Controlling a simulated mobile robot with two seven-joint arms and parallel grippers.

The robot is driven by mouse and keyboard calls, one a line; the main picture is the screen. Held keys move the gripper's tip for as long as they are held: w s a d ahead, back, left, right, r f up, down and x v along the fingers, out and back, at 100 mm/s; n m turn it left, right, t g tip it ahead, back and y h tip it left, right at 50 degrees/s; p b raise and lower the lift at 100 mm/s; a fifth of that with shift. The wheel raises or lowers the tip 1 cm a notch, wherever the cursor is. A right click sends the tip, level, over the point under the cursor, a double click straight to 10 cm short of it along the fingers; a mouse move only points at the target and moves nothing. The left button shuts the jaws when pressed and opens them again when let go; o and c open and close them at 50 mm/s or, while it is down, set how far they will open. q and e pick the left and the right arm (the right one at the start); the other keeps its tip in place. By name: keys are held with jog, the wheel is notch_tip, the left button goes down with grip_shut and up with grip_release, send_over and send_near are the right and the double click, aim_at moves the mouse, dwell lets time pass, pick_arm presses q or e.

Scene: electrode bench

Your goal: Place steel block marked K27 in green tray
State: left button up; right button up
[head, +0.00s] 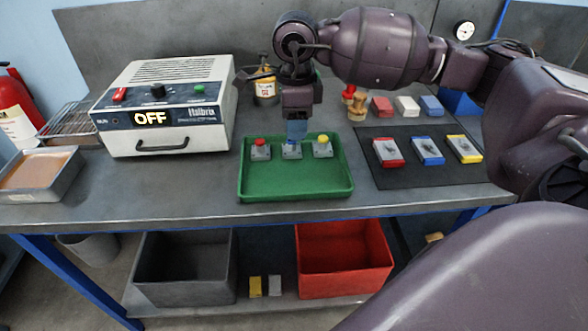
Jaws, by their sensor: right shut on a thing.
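The green tray (297,194) sits at the front middle of the bench. Three grey steel-looking blocks stand in a row inside it: one with a red knob (260,154), a middle one with a blue knob (291,153), and one with a yellow knob (323,151). No K27 mark is legible on any of them. My right gripper (296,135) points down over the tray, shut at the top of the middle block. The gripper covers most of that block's knob, and I cannot tell whether the block touches the tray floor. My left gripper is not in view.
A power unit (166,141) reading OFF stands left of the tray. A dark mat (400,179) with red, blue and yellow-edged pieces lies to the right. A sand-coloured pan (62,190) is at far left. Grey (185,285) and red (343,273) bins sit below.

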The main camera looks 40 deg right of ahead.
aim_at(295, 180)
notch_tip(295, 180, down, 13)
jog(key=shift+f+b, duration=0.1)
jog(key=shift+b, duration=0.35)
jog(key=shift+f, duration=0.15)
jog(key=o, duration=1.1)
notch_tip(295, 180, up, 12)
jog(key=shift+r+p, duration=0.15)
jog(key=shift+p, duration=0.25)
